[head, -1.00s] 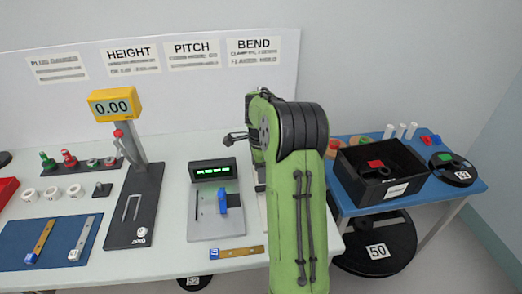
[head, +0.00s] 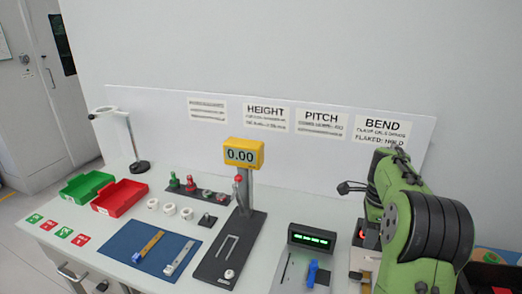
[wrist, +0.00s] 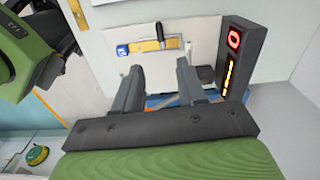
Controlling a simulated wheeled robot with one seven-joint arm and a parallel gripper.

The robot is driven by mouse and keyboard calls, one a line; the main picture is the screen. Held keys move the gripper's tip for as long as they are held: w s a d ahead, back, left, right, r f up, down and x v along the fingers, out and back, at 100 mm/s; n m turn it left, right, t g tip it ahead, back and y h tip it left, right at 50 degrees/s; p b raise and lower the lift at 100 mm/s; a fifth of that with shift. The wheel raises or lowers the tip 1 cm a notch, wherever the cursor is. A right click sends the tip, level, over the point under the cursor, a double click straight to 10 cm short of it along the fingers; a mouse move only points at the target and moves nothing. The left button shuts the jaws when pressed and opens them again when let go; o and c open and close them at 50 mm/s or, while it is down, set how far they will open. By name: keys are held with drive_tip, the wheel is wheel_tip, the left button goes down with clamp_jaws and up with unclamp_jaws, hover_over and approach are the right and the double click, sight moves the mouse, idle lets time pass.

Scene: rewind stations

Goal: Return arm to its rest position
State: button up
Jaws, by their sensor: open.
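My gripper (wrist: 158,78) is open in the wrist view, with two dark fingers apart and nothing between them. Beyond the fingertips, a brass strip with a blue end (wrist: 148,46) lies on a pale plate. A dark upright display (wrist: 238,55) with a red sign and an orange bar stands right of the fingers. In the head view my green arm fills the right side, folded in front of the BEND sign (head: 382,127). It hides most of the station there. I cannot clearly make out the fingers in the head view.
The yellow 0.00 height gauge (head: 243,153) stands mid-table. The pitch station (head: 312,238) with its green readout is just left of my arm. A blue mat (head: 128,235) with two strips, a red tray (head: 119,198) and a green tray (head: 86,187) lie farther left.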

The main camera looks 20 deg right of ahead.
drive_tip(key=s+a+r+n+t+h, duration=0.1)
drive_tip(key=s+a+r+n, duration=0.4)
drive_tip(key=a, duration=0.4)
drive_tip(key=s+a+r+n+t+h, duration=0.1)
drive_tip(key=s+a+r+n+t, duration=0.15)
drive_tip(key=a+r+n, duration=0.4)
drive_tip(key=s+a+f+n+t+y+p, duration=0.1)
drive_tip(key=s+a+f+n+t+y, duration=0.1)
drive_tip(key=s+a+n, duration=0.8)
drive_tip(key=s+f+n, duration=0.1)
drive_tip(key=s+n, duration=0.1)
drive_tip(key=shift+s+a+f+n, duration=0.25)
drive_tip(key=shift+a+f+n, duration=0.1)
